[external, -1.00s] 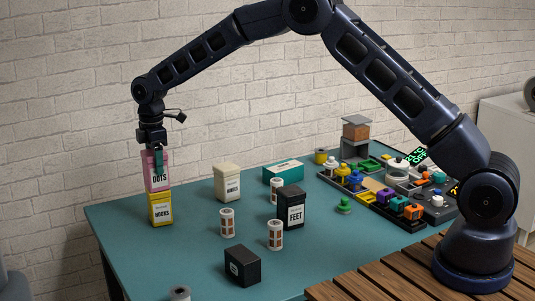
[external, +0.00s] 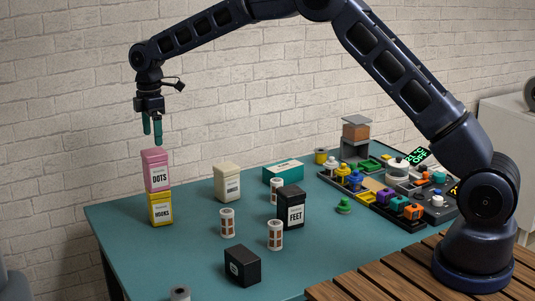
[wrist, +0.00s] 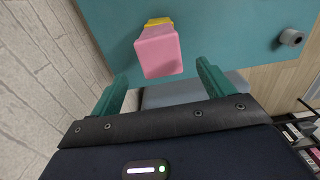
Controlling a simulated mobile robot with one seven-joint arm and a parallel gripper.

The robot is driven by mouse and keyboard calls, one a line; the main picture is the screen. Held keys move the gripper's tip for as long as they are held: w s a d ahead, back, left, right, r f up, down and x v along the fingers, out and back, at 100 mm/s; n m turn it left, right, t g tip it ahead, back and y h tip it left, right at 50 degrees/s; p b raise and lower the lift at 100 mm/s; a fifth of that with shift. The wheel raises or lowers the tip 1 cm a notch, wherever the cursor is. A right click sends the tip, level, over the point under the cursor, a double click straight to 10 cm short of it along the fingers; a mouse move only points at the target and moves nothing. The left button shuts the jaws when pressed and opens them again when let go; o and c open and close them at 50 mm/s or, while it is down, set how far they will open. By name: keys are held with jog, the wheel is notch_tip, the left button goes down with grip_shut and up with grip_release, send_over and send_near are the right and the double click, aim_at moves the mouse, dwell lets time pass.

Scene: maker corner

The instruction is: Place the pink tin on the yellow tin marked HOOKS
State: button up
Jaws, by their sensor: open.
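The pink tin (external: 155,171), labelled DOTS, stands upright on top of the yellow tin marked HOOKS (external: 160,209), near the table's left end. In the wrist view the pink tin (wrist: 159,52) shows from above, with a strip of the yellow tin (wrist: 158,21) beyond it. My gripper (external: 152,141) is open and empty, its teal fingers just above the pink tin and clear of it. The fingers also show in the wrist view (wrist: 161,84), spread wide apart.
On the teal table (external: 190,262) stand a cream tin (external: 226,181), a black FEET tin (external: 291,209), several white-and-brown cylinders (external: 227,223), and a dark box (external: 242,266) lying down. A teal box (external: 283,172) and a cluttered tray (external: 375,190) are farther right. The brick wall runs behind.

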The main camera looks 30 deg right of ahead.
jog(key=shift+r, duration=1.75)
jog(key=s+d+r+m+t, duration=0.1)
jog(key=s+d+r+m, duration=0.2)
jog(key=s+d+r, duration=0.35)
jog(key=s+d+r+m, duration=0.2)
jog(key=s+d+r, duration=0.2)
jog(key=d+r, duration=0.55)
jog(key=s+d+r+m+t, duration=0.1)
jog(key=s+d+r+m, duration=0.3)
jog(key=d, duration=0.8)
jog(key=s+d+r+m+t, duration=0.1)
jog(key=s+d+m, duration=0.1)
jog(key=s+d, duration=0.6)
jog(key=s+d+r+m, duration=0.15)
jog(key=s+d, duration=0.35)
jog(key=s, duration=0.5)
jog(key=s+d+f+m, duration=0.2)
jog(key=s+d+f, duration=0.1)
jog(key=s, duration=0.5)
jog(key=s+d+f+m+t, duration=0.1)
jog(key=s+d+f+m, duration=0.2)
jog(key=s, duration=0.5)
notch_tip(320, 180, down, 2)
jog(key=shift+s+d+f+t, duration=0.1)
jog(key=shift+s+d+t, duration=0.2)
jog(key=shift+d, duration=0.2)
jog(key=shift+m, duration=0.25)
